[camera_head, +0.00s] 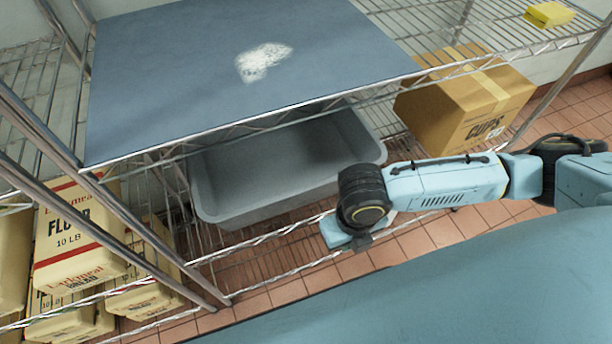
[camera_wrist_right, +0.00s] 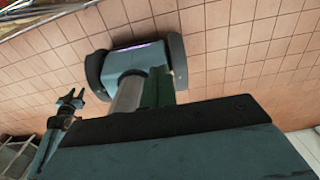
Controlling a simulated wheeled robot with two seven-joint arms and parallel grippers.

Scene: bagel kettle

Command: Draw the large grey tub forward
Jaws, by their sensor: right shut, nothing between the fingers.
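The large grey tub (camera_head: 270,165) sits on a wire shelf below a blue-grey board. Its open top faces up, and the board hides its back left part. My right arm comes in from the right, and my right gripper (camera_head: 345,238) is at the tub's front, near its right end. The gripper is shut and empty. The wrist and hand cover part of the tub's front right side, and I cannot tell whether they touch it. The right wrist view shows tiled floor and parts of my own body, not the tub.
The blue-grey board (camera_head: 190,70) with a white powder patch (camera_head: 263,62) covers the shelf above the tub. A cardboard box (camera_head: 465,105) stands to the right. Flour bags (camera_head: 75,235) are at the left behind metal posts. A yellow block (camera_head: 549,14) lies at top right.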

